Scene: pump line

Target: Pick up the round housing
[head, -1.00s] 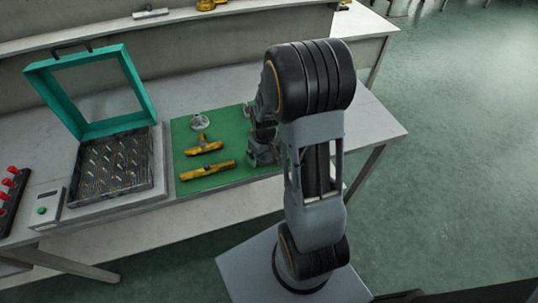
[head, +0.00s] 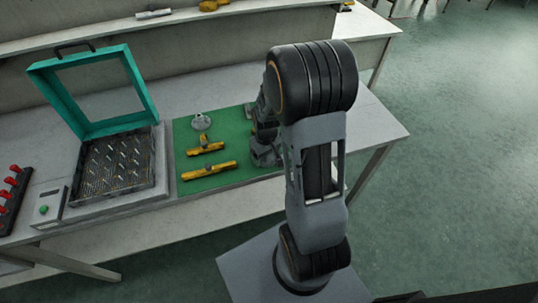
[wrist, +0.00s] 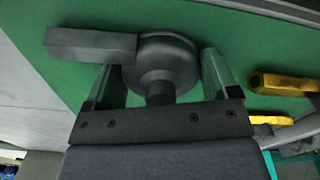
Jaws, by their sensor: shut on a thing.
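The round housing (wrist: 160,65) is a dark grey disc-shaped body with a blocky grey arm (wrist: 90,44) reaching left and a short neck toward my gripper. It is in the upper middle of the wrist view, over the green mat. My gripper (wrist: 163,75) has one finger on each side of the round body and is shut on it. In the head view my arm hides most of the gripper and the housing. I cannot tell whether the housing touches the mat.
Yellow fittings (head: 208,171) and a small silver part (head: 201,121) lie on the green mat (head: 232,130). Left of it stands a teal-lidded case (head: 150,85) with a dark tray of pins (head: 115,185). The bench's right end (head: 375,125) is clear.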

